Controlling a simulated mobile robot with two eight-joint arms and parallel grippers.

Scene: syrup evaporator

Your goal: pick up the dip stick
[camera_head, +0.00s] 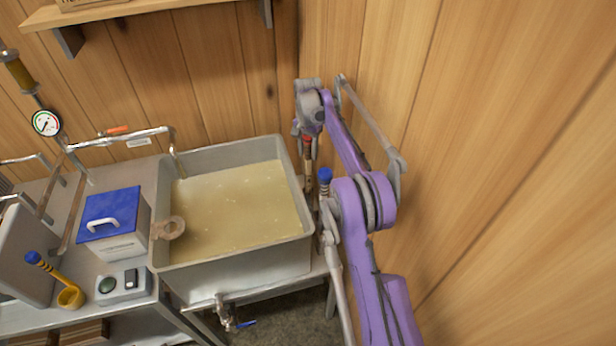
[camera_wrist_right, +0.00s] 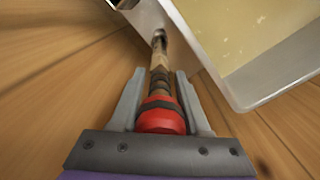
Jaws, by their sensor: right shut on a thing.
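The dip stick (camera_wrist_right: 159,70) is a wooden rod with dark bands and a red grip near its end. In the right wrist view it lies between the two fingers of my right gripper (camera_wrist_right: 160,102), which is shut on it. In the head view the dip stick (camera_head: 307,160) shows beside the right outer wall of the pan, between pan and wooden wall, with my right gripper (camera_head: 305,132) at its upper end. Its lower end is hard to make out. My left gripper is not in view.
A metal pan (camera_head: 222,153) of pale liquid stands left of my right arm. The wooden wall is close on the right.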

